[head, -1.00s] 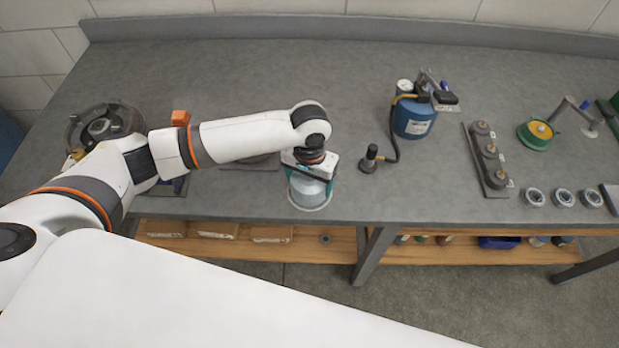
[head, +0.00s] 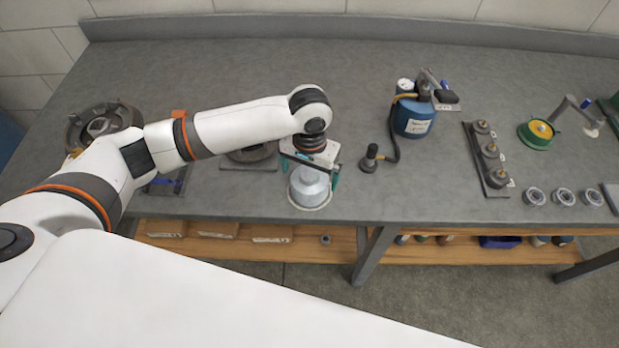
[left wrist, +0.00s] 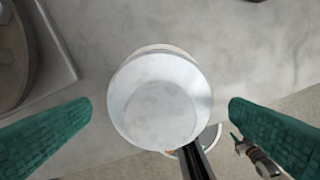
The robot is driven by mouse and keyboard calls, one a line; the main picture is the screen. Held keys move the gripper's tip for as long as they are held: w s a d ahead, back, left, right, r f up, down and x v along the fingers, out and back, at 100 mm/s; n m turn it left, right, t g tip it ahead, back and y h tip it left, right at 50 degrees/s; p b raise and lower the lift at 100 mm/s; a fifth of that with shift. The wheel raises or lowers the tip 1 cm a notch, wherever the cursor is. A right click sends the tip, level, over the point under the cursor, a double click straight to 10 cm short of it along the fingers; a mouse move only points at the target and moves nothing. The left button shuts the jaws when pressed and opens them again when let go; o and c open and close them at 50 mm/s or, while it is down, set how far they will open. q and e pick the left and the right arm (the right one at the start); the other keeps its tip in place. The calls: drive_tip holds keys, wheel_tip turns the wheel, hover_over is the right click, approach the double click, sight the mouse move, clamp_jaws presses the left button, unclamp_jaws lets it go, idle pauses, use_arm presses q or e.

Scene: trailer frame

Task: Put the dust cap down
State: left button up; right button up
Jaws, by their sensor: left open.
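The dust cap (head: 309,187), a silvery round cap with a narrower raised top, sits upright on a pale round spot near the bench's front edge. It also shows in the left wrist view (left wrist: 160,95), centred between the fingers. My left gripper (head: 312,174) is above it with its teal fingers spread, one on each side. In the left wrist view the left gripper (left wrist: 160,108) shows clear gaps between both fingers and the cap. The gripper body hides part of the area behind the cap. My right gripper is in no view.
A blue canister (head: 414,122) with a hose and a small dark foot (head: 370,160) stands right of the cap. A rack with several dark fittings (head: 487,160), metal rings (head: 563,197) and a green reel (head: 535,134) lie farther right. A drum-like part (head: 103,128) is at left. The bench's front edge (head: 340,220) is close.

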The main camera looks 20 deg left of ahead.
sight(309, 174)
use_arm(q)
wheel_tip(309, 174, up, 9)
drive_tip(key=shift+f+b, duration=0.2)
drive_tip(key=shift+b, duration=0.1)
idle(0.5)
